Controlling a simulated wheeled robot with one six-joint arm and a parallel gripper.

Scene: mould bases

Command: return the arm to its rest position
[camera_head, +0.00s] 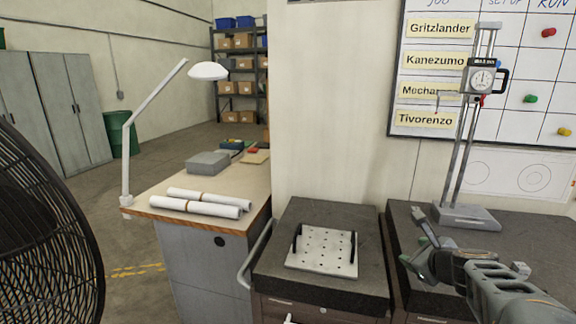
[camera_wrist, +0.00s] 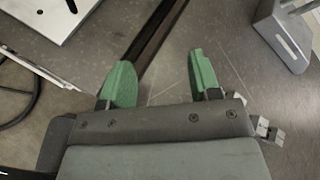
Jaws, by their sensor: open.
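My gripper (camera_head: 416,240) is at the lower right in the head view, in front of the height gauge and above the right granite block's front left area. In the wrist view its two green fingers (camera_wrist: 160,78) stand well apart with nothing between them. My forearm runs off the lower right corner of the head view.
A white plate with holes (camera_head: 325,250) and dark upright pieces lies on the left granite block (camera_head: 310,215). The height gauge (camera_head: 466,216) stands on the right granite block (camera_head: 550,235). A narrow dark gap (camera_wrist: 155,28) separates the blocks. A wooden bench with paper rolls (camera_head: 195,207) stands left.

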